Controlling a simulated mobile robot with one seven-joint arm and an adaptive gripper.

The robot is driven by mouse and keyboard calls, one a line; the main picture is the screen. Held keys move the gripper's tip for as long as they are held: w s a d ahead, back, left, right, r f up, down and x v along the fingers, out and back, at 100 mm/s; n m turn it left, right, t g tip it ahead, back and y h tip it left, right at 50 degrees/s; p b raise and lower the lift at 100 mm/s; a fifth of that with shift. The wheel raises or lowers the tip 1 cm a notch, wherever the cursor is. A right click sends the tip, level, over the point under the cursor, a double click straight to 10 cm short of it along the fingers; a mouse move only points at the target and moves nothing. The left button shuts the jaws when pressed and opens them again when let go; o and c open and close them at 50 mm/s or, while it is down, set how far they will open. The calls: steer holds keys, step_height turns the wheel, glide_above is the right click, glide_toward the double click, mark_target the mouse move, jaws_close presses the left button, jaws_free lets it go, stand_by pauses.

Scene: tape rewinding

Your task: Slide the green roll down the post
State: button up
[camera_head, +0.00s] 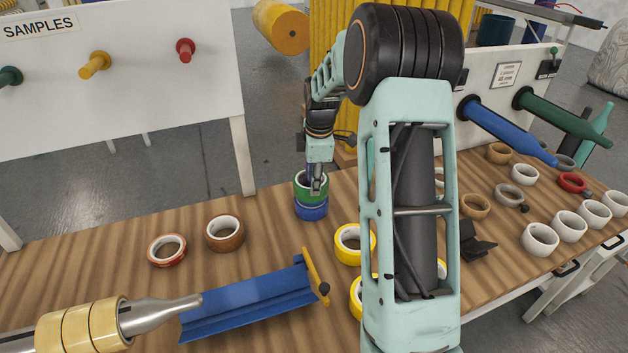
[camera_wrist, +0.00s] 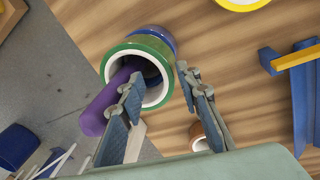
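The green roll (camera_head: 298,188) sits directly above a blue roll (camera_head: 311,210) on the wooden table in the head view. In the wrist view the green roll (camera_wrist: 116,58) shows its white core, with the blue roll (camera_wrist: 160,33) behind it. My gripper (camera_wrist: 158,80) looks open, fingers apart at the roll's rim: one finger over the core opening beside the post, the other along the outer edge. Contact with the roll cannot be told. My gripper (camera_head: 317,186) points down in the head view.
A brown roll (camera_head: 225,233) and a red-brown roll (camera_head: 167,250) lie to the left. A yellow roll (camera_head: 348,255) and a blue trough (camera_head: 245,300) are in front. White rolls (camera_head: 540,239) and other rolls crowd the right, below a blue peg (camera_head: 505,130).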

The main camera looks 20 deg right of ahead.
step_height(320, 180, up, 12)
steer(key=s, duration=0.2)
steer(key=shift+f, duration=0.15)
steer(key=shift+s, duration=0.1)
stand_by(0.8)
